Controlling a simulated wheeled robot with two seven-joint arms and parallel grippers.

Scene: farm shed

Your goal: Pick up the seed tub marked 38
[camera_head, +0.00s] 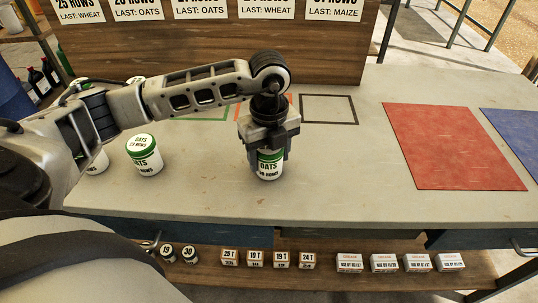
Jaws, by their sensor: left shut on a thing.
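My left gripper (268,145) points down over the table and is shut on a white seed tub (268,172) with green trim and the word OATS. The fingers and gripper body cover its top and sides. The number on its lower label is too small to read surely. I cannot tell whether its base touches the table. A second white tub with a green lid (145,155), marked OATS and apparently 23 rows, stands upright to the left. Another white tub (97,162) is mostly hidden behind my left arm. My right gripper is not in view.
The grey table (330,180) is clear around the held tub. A red mat (452,145) and a blue mat (517,130) lie at right. A black outlined square (329,109) lies behind. A wooden board with row signs (220,45) stands at the back. Small boxes (384,262) sit on a lower shelf.

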